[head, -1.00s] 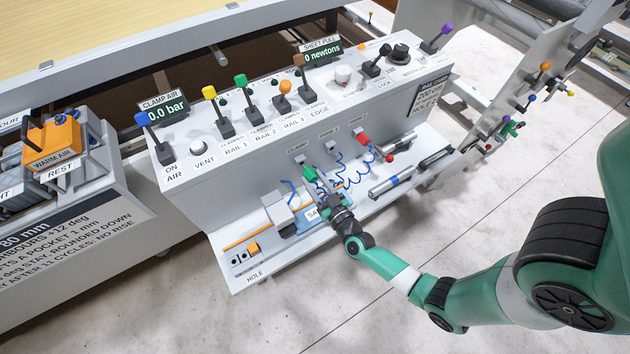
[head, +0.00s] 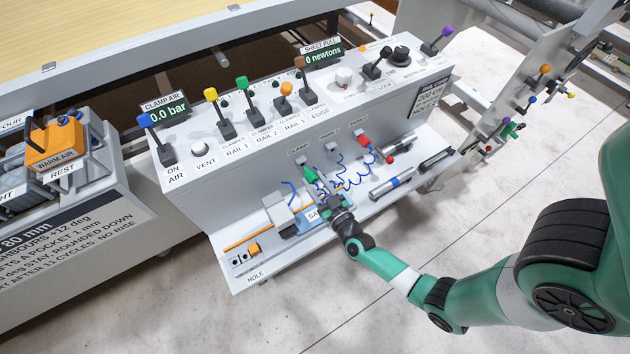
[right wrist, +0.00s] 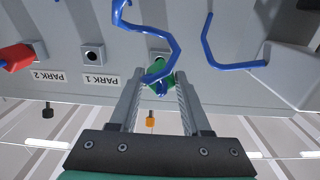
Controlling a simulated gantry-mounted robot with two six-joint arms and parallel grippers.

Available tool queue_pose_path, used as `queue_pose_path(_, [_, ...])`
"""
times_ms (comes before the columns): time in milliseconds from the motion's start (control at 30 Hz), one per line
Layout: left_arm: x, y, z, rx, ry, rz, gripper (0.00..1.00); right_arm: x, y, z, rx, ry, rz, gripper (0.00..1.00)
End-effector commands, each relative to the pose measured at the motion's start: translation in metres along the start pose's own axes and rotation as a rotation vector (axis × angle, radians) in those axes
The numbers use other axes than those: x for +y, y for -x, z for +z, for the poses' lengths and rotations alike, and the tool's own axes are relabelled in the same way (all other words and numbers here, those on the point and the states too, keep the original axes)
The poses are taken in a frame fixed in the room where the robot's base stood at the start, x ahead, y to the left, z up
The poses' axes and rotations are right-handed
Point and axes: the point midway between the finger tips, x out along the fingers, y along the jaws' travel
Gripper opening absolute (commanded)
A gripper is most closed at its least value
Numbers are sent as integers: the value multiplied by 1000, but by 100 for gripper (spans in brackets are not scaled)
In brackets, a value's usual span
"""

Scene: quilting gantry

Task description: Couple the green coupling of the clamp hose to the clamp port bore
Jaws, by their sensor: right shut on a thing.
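The green coupling (head: 309,174) of the clamp hose is at the front of the console, close to the clamp port (head: 302,161) under the CLAMP label. My right gripper (head: 321,193) is shut on the green coupling. In the right wrist view the coupling (right wrist: 156,72) shows between the fingertips (right wrist: 155,82), pointing at the panel. The blue clamp hose (right wrist: 172,50) curls across in front of it. The coupling hides the clamp bore, so I cannot tell whether it is seated. My left gripper is not in view.
The PARK 1 bore (right wrist: 93,54) is empty beside the clamp port. A red coupling (head: 363,139) sits at PARK 2. Blue coiled hoses (head: 345,170) hang close to my right gripper. The shelf below holds a blue tray (head: 306,223) and metal cylinders (head: 391,187).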

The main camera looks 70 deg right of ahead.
Motion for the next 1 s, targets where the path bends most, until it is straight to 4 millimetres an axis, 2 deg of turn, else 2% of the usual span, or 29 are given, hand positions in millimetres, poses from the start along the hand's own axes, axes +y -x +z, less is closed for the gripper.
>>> queue_pose_path(1000, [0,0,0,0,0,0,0,0,-6,0,1,0,1,0])
